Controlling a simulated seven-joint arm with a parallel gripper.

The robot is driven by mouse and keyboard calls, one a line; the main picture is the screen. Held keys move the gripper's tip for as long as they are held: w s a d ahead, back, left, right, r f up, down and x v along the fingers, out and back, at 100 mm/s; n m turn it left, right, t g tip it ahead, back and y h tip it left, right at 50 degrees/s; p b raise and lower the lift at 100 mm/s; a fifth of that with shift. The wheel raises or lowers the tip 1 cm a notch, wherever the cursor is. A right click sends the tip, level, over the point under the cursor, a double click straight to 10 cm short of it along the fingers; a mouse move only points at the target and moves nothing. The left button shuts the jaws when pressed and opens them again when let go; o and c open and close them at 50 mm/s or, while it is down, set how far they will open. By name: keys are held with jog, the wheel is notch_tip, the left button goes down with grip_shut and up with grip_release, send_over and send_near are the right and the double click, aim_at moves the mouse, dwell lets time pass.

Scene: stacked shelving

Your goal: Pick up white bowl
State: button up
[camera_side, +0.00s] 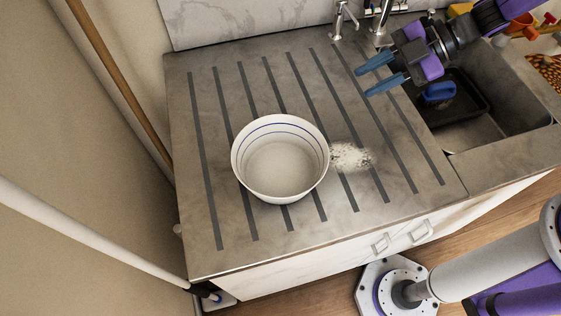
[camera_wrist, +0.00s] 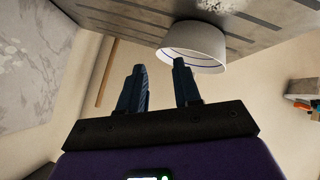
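The white bowl (camera_side: 280,158) stands upright on the grooved grey countertop, left of centre in the side view. It has thin blue lines inside, and it looks empty. It also shows in the wrist view (camera_wrist: 197,44), beyond the fingertips. My gripper (camera_side: 366,79) is at the upper right in the side view, up and to the right of the bowl and apart from it. Its two blue fingers are spread with nothing between them. In the wrist view the gripper (camera_wrist: 160,66) also shows open and empty.
A pale speckled patch (camera_side: 351,157) lies on the counter (camera_side: 210,245) just right of the bowl. A sink (camera_side: 475,130) with a dark tray and a blue item (camera_side: 438,93) is at the right. Taps (camera_side: 343,18) stand at the back. The counter left of the bowl is clear.

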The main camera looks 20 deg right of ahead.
jog(key=s+a+f+n+g, duration=0.1)
jog(key=s+a+f+g, duration=0.1)
jog(key=s+a, duration=0.2)
jog(key=s+a+f+n+g+y, duration=0.1)
jog(key=s+a+f+g, duration=0.2)
jog(key=s+a, duration=0.1)
jog(key=s+a+f+n+g+y, duration=0.1)
jog(key=s+a+f+n+g, duration=0.1)
jog(key=a, duration=0.4)
jog(key=shift+s+a+f+g, duration=0.15)
jog(key=shift+s+f+g, duration=0.2)
jog(key=shift+s, duration=0.3)
jog(key=shift+s+a+f+g, duration=0.15)
jog(key=shift+s+f+g, duration=0.15)
jog(key=shift+s, duration=0.35)
grip_shut()
